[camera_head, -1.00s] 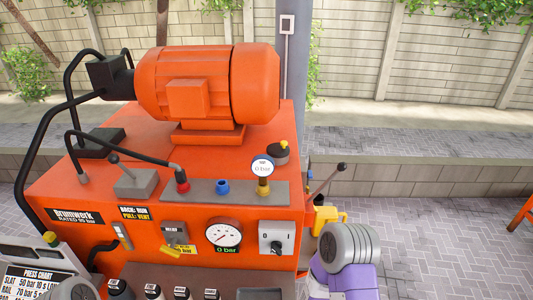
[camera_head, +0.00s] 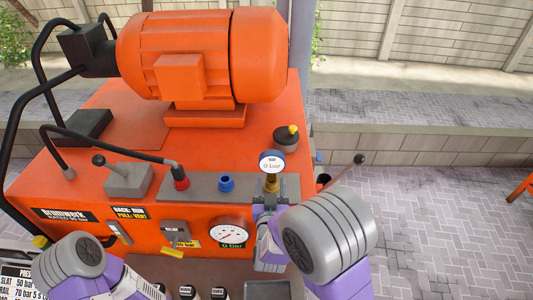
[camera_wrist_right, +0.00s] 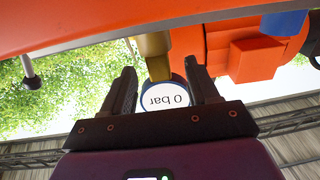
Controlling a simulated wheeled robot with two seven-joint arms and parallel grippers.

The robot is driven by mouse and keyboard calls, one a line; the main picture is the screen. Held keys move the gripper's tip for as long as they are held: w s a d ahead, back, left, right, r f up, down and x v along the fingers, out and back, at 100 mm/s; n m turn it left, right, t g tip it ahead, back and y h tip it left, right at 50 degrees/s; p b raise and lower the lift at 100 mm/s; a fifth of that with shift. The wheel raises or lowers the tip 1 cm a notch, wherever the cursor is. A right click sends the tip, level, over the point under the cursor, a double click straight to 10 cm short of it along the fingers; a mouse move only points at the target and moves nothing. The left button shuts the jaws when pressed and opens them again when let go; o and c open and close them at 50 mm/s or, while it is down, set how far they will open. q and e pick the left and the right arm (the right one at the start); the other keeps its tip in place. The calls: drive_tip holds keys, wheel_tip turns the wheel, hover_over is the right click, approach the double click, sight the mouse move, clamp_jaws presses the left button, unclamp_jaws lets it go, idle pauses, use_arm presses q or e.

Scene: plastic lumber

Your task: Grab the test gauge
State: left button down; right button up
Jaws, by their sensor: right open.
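The test gauge (camera_head: 271,162) has a round white face reading 0 bar and stands upright on a brass stem on the grey plate of the orange machine. It also shows in the right wrist view (camera_wrist_right: 166,100), upside down. My right gripper (camera_wrist_right: 159,66) is open, with one dark finger on each side of the gauge and its brass stem. Gaps show between the fingers and the gauge. In the head view my right gripper (camera_head: 272,188) is partly hidden by its own arm. My left arm shows at the lower left, but its jaws are not visible.
A blue cap (camera_head: 226,184) and a red fitting with a black hose (camera_head: 181,178) stand left of the gauge. A black knob with a yellow top (camera_head: 287,138) is behind it. A larger dial (camera_head: 229,232) is on the front panel. A lever (camera_head: 349,170) sticks out at right.

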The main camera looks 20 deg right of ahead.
sight(272, 176)
drive_tip(key=shift+w+d+r, duration=0.2)
drive_tip(key=shift+d+r, duration=0.05)
drive_tip(key=shift+r, duration=0.15)
drive_tip(key=shift+w+d+r+p, duration=0.1)
drive_tip(key=shift+w+p, duration=0.25)
drive_tip(key=shift+p, duration=0.05)
drive_tip(key=p+x, duration=0.1)
drive_tip(key=x, duration=0.3)
drive_tip(key=shift+w, duration=0.35)
use_arm(q)
drive_tip(key=shift+s+r, duration=0.3)
drive_tip(key=shift+r, duration=0.3)
drive_tip(key=shift+s+r, duration=0.3)
drive_tip(key=shift+r, duration=0.25)
drive_tip(key=shift+w, duration=0.1)
use_arm(e)
clamp_jaws()
